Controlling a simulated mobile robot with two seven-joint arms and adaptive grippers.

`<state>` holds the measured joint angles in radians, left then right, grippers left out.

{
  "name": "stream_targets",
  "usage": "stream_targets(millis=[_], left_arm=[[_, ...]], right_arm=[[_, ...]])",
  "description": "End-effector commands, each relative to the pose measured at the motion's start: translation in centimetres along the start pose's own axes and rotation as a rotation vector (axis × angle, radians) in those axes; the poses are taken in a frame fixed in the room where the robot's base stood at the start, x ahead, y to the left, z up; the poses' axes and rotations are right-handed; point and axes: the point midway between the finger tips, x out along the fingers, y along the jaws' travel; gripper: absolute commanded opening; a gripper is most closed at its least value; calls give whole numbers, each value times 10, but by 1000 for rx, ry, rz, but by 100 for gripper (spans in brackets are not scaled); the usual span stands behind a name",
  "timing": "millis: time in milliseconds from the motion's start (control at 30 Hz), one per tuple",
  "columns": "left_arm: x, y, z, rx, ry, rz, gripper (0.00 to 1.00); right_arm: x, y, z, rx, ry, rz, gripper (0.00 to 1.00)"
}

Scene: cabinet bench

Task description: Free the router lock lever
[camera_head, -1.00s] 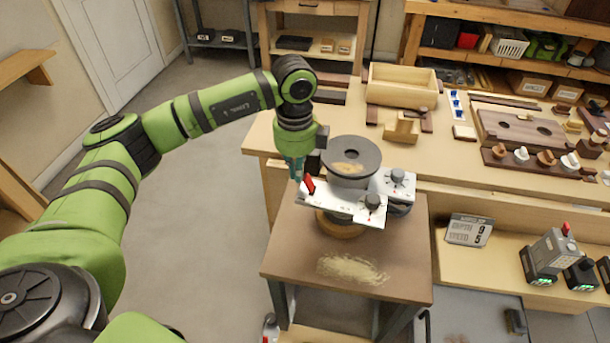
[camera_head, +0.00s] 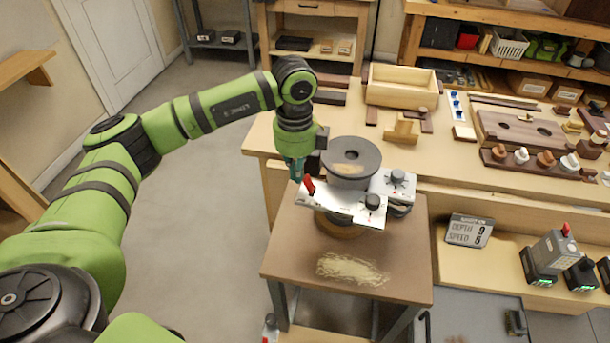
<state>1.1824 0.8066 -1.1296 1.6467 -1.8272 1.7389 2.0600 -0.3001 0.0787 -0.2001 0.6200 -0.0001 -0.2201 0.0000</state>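The router (camera_head: 352,160) is a grey round machine with a white plate (camera_head: 345,208) and black knobs, on a small brown table. The red lock lever (camera_head: 309,185) stands at the left end of the white plate. My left gripper (camera_head: 297,174) points down right beside the lever, on its left and far side. Its fingers are small and partly hidden, so I cannot tell whether they touch the lever or how far apart they are. My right gripper is out of view.
The small table (camera_head: 290,254) has a patch of sawdust (camera_head: 351,269) in front of the router. Behind stands a workbench with a wooden box (camera_head: 402,86) and wood blocks. A sign (camera_head: 469,231) and battery tools (camera_head: 552,256) sit on a shelf at the right.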

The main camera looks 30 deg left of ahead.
Motion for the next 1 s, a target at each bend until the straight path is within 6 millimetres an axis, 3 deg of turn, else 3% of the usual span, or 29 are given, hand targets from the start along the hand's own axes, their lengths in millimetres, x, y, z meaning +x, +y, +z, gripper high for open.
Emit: stream_targets(millis=[1000], left_arm=[[0, -10, -22, 0, 0, 0, 0]], right_arm=[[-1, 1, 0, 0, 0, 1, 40]])
